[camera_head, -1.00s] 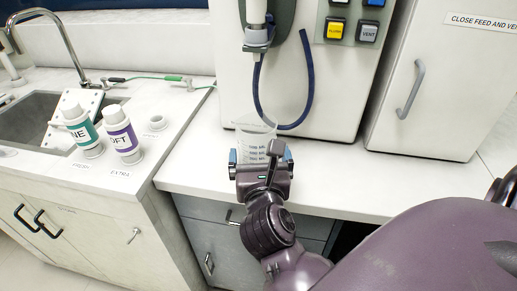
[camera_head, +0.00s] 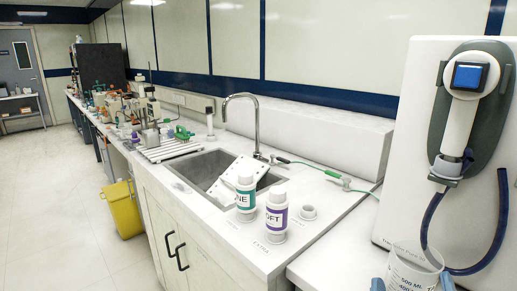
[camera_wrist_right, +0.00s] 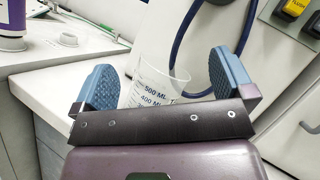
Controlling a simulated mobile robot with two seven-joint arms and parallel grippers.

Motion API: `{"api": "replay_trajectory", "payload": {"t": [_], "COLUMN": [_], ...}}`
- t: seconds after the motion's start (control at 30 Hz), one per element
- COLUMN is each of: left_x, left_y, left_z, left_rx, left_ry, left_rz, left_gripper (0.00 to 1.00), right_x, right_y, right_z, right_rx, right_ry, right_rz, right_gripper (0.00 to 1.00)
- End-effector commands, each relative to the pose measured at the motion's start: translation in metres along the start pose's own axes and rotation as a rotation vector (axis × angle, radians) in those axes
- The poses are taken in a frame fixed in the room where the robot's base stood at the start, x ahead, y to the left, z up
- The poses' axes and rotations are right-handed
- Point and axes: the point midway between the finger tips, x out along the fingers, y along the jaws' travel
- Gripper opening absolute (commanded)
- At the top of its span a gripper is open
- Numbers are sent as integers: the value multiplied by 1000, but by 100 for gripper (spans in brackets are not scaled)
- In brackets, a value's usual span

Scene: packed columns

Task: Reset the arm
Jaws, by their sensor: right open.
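My right gripper (camera_wrist_right: 165,84) is open, with a blue pad on each side in the right wrist view. A clear beaker (camera_wrist_right: 152,90) with volume marks shows between the pads, with gaps on both sides; its lower part is hidden by my gripper. In the head view the beaker (camera_head: 410,272) is cut off at the bottom right. Only the tips of my right gripper (camera_head: 412,284) show there, one on each side of it. My left gripper is in neither view.
A teal-labelled bottle (camera_head: 245,198) and a purple-labelled bottle (camera_head: 277,215) stand on the counter by the sink (camera_head: 205,166). A white dispenser (camera_head: 405,130) with a blue hose rises behind the beaker. A yellow bin (camera_head: 123,210) stands on the open floor at left.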

Motion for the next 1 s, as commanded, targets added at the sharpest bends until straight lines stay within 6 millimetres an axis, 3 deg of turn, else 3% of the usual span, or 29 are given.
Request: {"api": "replay_trajectory", "payload": {"t": [0.2,0.37,0.47,0.67,0.8,1.0], "left_x": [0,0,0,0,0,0], "left_y": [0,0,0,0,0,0], "left_z": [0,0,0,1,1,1], "left_rx": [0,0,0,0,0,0], "left_ry": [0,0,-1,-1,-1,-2], "left_rz": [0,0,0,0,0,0], "left_gripper": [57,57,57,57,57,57], "right_x": [-28,-61,-86,-144,-187,-228], "right_y": [30,63,83,106,102,81], "right_z": [23,19,4,-48,-93,-138], "right_rx": [-477,-819,-1023,-1393,-1602,-1758], "right_ry": [-306,-512,-630,-842,-960,-1048], "right_rz": [201,399,548,907,1200,1524], "right_gripper": [100,100,100,100,100,100]}}
